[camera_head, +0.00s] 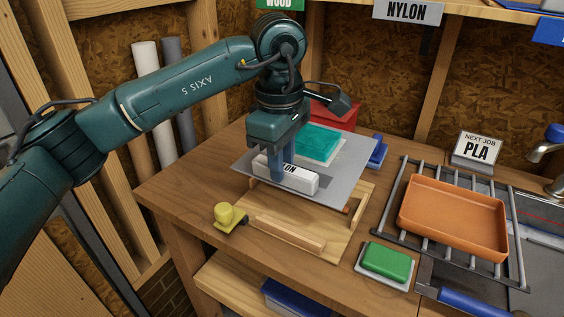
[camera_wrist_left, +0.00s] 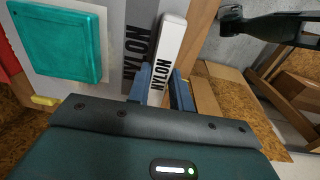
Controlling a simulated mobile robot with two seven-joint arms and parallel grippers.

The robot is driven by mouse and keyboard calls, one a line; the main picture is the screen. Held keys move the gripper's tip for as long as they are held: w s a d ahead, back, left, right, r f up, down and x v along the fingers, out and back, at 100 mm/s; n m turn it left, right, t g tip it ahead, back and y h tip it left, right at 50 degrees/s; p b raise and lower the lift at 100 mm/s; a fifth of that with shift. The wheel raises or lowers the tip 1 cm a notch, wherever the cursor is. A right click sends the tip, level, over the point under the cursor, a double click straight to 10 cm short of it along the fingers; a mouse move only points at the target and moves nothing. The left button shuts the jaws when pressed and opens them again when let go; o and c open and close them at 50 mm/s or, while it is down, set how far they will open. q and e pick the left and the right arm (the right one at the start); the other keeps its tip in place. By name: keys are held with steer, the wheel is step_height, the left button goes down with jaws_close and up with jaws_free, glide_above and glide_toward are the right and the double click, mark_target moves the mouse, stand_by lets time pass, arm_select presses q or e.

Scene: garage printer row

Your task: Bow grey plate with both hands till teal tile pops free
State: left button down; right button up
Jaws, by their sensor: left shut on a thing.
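The grey plate (camera_head: 346,173) sits over a wooden frame on the bench and looks flat. The teal tile (camera_head: 319,142) lies on its far half; it also shows in the left wrist view (camera_wrist_left: 58,40). A white bar lettered NYLON (camera_head: 301,184) lies along the plate's near edge; I cannot tell whether it is fixed to the plate. My left gripper (camera_head: 278,174) points down with its blue fingers shut on this bar, also seen in the left wrist view (camera_wrist_left: 167,50). The fingers hide part of the bar. My right gripper is in neither view.
An orange tray (camera_head: 455,245) stands on a metal rack at the right. A green block (camera_head: 386,261) and a yellow knob (camera_head: 229,215) sit near the bench's front. A red bin (camera_head: 333,112) and a blue item (camera_head: 378,152) stand behind the plate.

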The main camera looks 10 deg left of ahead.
arm_select(q)
steer(key=shift+f+b, duration=0.8)
steer(key=shift+f, duration=0.25)
steer(key=shift+f+b, duration=0.5)
steer(key=shift+f, duration=0.1)
steer(key=shift+f+b, duration=0.3)
steer(key=shift+f, duration=0.15)
steer(key=shift+f+b, duration=1.3)
steer(key=shift+f, duration=0.35)
steer(key=shift+f+b, duration=0.35)
steer(key=shift+f, duration=0.05)
steer(key=shift+f+b, duration=0.4)
steer(key=shift+f, duration=0.15)
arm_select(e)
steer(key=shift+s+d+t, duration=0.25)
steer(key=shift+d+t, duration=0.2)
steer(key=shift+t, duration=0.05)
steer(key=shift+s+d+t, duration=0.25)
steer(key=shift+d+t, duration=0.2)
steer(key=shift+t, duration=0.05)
